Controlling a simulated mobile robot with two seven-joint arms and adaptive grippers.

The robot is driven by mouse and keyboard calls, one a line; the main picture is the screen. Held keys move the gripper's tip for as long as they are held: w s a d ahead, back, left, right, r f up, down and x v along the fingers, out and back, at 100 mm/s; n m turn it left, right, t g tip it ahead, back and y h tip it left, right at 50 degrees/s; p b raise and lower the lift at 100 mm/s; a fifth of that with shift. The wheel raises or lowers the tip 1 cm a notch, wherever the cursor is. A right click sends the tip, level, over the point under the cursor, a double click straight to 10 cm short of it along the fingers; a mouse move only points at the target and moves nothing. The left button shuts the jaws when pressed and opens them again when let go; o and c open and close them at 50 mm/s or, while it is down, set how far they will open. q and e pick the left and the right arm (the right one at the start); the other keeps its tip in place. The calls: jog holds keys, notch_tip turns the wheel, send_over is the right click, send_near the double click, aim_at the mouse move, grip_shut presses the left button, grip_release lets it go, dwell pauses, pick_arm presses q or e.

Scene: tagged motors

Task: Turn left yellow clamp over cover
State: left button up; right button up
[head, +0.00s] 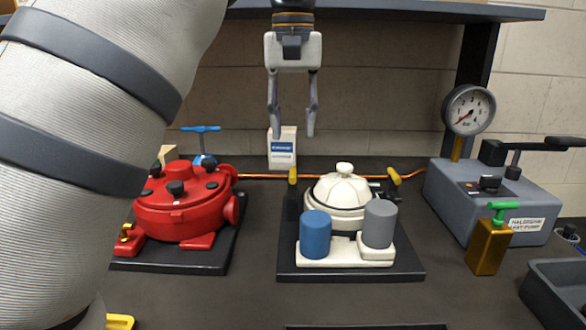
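The white motor (345,250) stands on a dark base plate with its domed, knobbed cover (340,186) on top. The left yellow clamp (293,176) is a short upright lever on a black post at the left of the cover. The right yellow clamp (394,176) slants at the right of the cover. A blue cylinder (315,233) and a grey cylinder (378,223) are at the motor's front. My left gripper (292,136) points down, open and empty, appearing above the left yellow clamp and apart from it. My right gripper is out of view.
A grey test pump (495,200) with a gauge, a brass bottle (489,248) and a dark tray (560,290) are to the right. A shelf (400,8) spans the top.

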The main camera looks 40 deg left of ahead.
aim_at(293, 171)
pick_arm(q)
notch_tip(293, 171, down, 10)
jog(key=shift+s+f+p, duration=0.1)
jog(key=shift+s+p, duration=0.05)
jog(key=shift+p, duration=0.15)
grip_shut()
